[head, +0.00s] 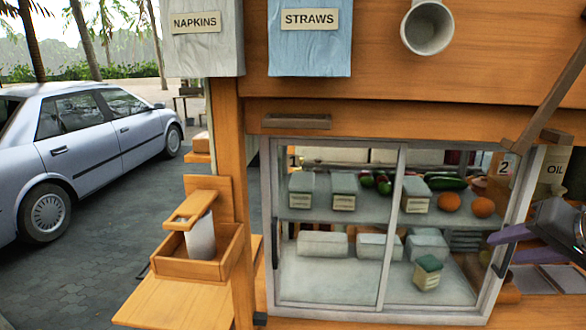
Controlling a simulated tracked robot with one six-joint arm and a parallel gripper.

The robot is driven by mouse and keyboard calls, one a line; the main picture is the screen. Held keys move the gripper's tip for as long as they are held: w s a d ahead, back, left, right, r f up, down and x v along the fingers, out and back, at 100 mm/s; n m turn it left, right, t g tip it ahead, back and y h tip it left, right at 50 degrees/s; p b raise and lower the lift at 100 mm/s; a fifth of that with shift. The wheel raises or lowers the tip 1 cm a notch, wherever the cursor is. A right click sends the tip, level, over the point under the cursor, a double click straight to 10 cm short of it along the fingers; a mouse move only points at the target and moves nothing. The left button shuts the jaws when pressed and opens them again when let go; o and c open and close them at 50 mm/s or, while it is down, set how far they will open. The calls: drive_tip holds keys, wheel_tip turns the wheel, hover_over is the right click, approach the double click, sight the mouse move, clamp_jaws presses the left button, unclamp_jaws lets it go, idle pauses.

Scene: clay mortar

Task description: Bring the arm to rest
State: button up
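My gripper (512,233) comes in from the right edge of the head view, with a grey body and purple fingers. Its fingertips overlap the right side of the glass-fronted cabinet (388,235), near the dark handle (506,261) on the frame. I cannot tell whether the fingers touch the handle or are in front of it. The gap between the fingers is not clear, and no held object shows. Most of my arm is outside the view.
Shelves behind the glass hold lidded containers (343,190), oranges (482,207) and a green-lidded box (427,272). An oil container (553,171) stands right of the cabinet, close to my gripper. A wooden holder (200,250) juts out at left. A car (85,150) stands outside.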

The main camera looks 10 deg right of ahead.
drive_tip(key=w+a+f+n+g+y, duration=0.1)
drive_tip(key=a+f+n+g, duration=0.1)
drive_tip(key=a+f, duration=0.55)
drive_tip(key=w+a+f+n+g+y, duration=0.15)
drive_tip(key=a+f, duration=0.25)
drive_tip(key=a, duration=0.7)
drive_tip(key=s+a+f+n+h, duration=0.2)
drive_tip(key=s+a+f+n, duration=0.2)
drive_tip(key=s+a, duration=0.7)
drive_tip(key=shift+a+n, duration=0.55)
drive_tip(key=shift+a, duration=0.25)
drive_tip(key=shift+f+g, duration=0.1)
drive_tip(key=shift+g, duration=0.15)
